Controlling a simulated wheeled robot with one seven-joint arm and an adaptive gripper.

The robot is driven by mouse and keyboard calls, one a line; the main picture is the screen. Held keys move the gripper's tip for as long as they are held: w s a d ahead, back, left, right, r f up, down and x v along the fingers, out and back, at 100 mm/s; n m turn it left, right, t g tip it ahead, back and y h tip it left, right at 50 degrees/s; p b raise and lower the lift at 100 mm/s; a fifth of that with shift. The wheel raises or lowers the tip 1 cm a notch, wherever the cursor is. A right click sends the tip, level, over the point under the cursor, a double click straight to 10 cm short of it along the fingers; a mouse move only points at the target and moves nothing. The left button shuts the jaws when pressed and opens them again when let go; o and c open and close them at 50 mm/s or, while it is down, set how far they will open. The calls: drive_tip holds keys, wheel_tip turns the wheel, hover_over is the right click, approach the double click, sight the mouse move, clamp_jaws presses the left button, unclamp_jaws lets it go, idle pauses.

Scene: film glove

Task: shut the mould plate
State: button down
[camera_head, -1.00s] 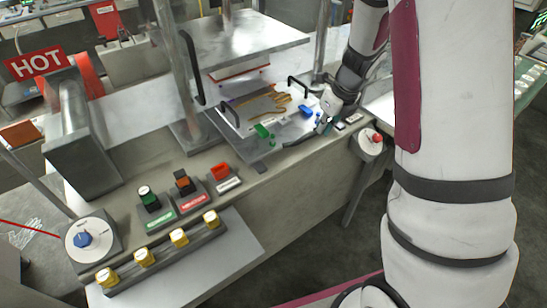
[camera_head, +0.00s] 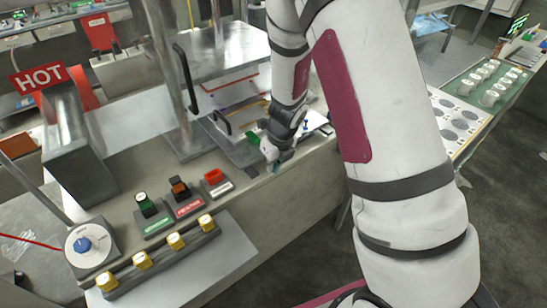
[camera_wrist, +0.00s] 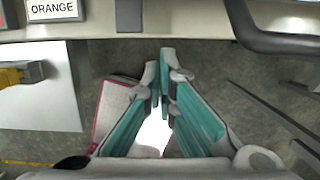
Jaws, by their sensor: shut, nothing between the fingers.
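The press stands on the counter, with a flat metal upper plate (camera_head: 205,50) above a lower plate (camera_head: 215,133). A gap shows between the two. I cannot tell for sure which part is the mould plate. My gripper (camera_head: 274,163) is at the counter's front edge, in front of the lower plate, and my arm hides much of that plate. In the wrist view, my teal-padded fingers (camera_wrist: 163,62) meet at their tips, empty. A black curved handle (camera_wrist: 268,40) is at the right there.
Coloured switches (camera_head: 181,190) and a row of yellow knobs (camera_head: 175,242) are left of my gripper. A blue-knob dial (camera_head: 84,245) and a HOT sign (camera_head: 38,78) are further left. Open floor (camera_wrist: 240,85) lies in front of the counter.

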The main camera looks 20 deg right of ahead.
drive_tip(key=shift+w+a+f+p, duration=0.1)
drive_tip(key=shift+w+a+f, duration=0.2)
drive_tip(key=shift+w, duration=0.45)
drive_tip(key=shift+w+a+f+p, duration=0.15)
drive_tip(key=shift+w+f, duration=0.2)
drive_tip(key=shift+w, duration=0.35)
drive_tip(key=shift+w+a+f+p, duration=0.1)
drive_tip(key=shift+w+a+f, duration=0.2)
drive_tip(key=shift+w, duration=0.45)
drive_tip(key=shift+d, duration=0.1)
